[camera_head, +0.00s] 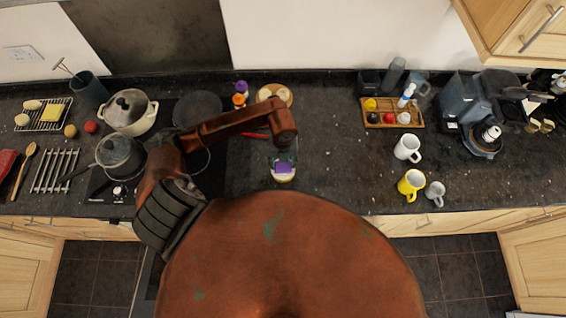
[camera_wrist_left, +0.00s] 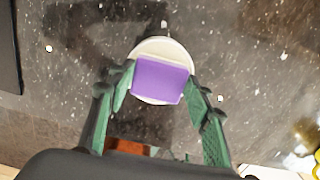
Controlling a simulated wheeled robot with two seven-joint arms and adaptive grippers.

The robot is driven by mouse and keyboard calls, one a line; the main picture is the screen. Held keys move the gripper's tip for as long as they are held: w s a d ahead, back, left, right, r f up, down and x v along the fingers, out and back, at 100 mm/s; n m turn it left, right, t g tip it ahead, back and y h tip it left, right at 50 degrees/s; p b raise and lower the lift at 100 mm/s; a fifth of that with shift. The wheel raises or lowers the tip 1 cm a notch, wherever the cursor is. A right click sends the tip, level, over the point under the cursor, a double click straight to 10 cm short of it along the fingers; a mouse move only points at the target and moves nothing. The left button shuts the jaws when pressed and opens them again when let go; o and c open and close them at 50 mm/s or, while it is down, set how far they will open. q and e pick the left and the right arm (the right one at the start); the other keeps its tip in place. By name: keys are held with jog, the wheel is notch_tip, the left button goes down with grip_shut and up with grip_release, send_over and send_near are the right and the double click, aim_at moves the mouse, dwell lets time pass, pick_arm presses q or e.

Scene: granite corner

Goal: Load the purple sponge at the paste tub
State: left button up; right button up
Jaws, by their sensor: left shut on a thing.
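The purple sponge (camera_head: 283,167) is between the fingers of my left gripper (camera_head: 283,161), which is shut on it. In the left wrist view the sponge (camera_wrist_left: 160,80) shows as a flat purple block between the green finger pads of my left gripper (camera_wrist_left: 160,92). The paste tub (camera_head: 284,178) is a round pale tub on the counter, seen behind the sponge. Its white rim (camera_wrist_left: 164,44) shows around the sponge in the left wrist view. I cannot tell whether the sponge touches the paste. My right gripper is not in view.
A dark speckled counter (camera_head: 335,160) has free room right of the tub. A white mug (camera_head: 407,148), a yellow mug (camera_head: 411,184) and a grey mug (camera_head: 435,192) stand to the right. The hob with a saucepan (camera_head: 120,155) is left.

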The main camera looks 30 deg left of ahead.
aim_at(283, 165)
pick_arm(q)
jog(key=shift+s, duration=0.1)
dwell(0.4)
jog(key=shift+r+p, duration=0.8)
jog(key=shift+r, duration=0.3)
jog(key=shift+r+p, duration=1.25)
jog(key=shift+r, duration=0.65)
jog(key=shift+r+p, duration=0.3)
jog(key=shift+r, duration=0.2)
jog(key=shift+f, duration=0.1)
